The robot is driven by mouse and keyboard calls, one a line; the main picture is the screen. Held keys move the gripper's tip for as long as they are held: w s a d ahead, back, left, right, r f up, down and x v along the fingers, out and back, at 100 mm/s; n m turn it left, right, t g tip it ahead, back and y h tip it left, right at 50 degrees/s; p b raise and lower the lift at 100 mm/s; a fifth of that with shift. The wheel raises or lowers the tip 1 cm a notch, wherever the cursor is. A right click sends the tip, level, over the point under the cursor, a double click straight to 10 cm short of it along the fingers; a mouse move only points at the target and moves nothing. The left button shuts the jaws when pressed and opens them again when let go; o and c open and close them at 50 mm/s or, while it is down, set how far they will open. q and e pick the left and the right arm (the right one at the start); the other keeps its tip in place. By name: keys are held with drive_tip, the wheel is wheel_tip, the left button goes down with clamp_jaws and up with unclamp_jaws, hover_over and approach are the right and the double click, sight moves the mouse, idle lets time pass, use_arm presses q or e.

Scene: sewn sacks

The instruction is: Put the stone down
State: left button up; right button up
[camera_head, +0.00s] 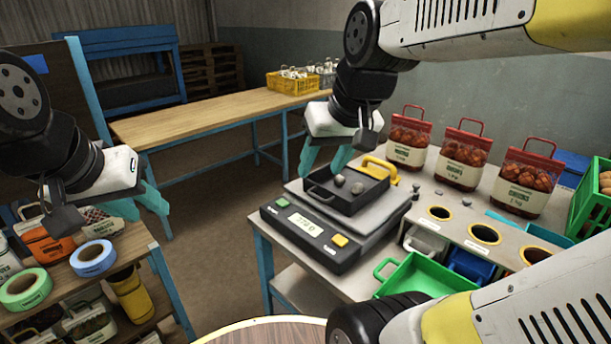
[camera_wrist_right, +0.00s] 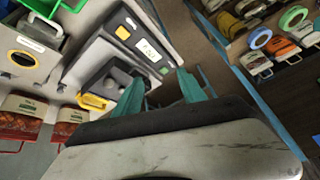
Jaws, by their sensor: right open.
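Two small grey stones lie in the black pan (camera_head: 352,203) on the scale (camera_head: 310,235): one stone (camera_head: 339,180) nearer the gripper, the other stone (camera_head: 357,188) just to its right. My right gripper (camera_head: 325,160) is open above the pan's back left part, its teal fingers apart with nothing seen between them. In the right wrist view the open fingers (camera_wrist_right: 162,92) show beside the pan (camera_wrist_right: 108,82) and the scale (camera_wrist_right: 125,38). My left gripper (camera_head: 150,212) is at the left, over the shelf of sacks, away from the scale; whether its fingers are apart is unclear.
A yellow handle (camera_head: 380,167) stands at the pan's back right. Several red-topped sacks (camera_head: 463,157) stand behind the scale. A board with round holes (camera_head: 484,233) and a green tray (camera_head: 425,276) lie to the right. Tape rolls (camera_head: 93,258) sit at left. The wooden bench (camera_head: 205,122) has free room.

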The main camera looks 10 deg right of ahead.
drive_tip(key=shift+t+y, duration=0.3)
drive_tip(key=shift+t, duration=0.1)
drive_tip(key=s, duration=0.1)
drive_tip(key=s+a+f, duration=0.1)
drive_tip(key=s, duration=0.2)
drive_tip(key=shift+a+f, duration=0.3)
drive_tip(key=shift+f, duration=0.05)
drive_tip(key=shift+c, duration=1.3)
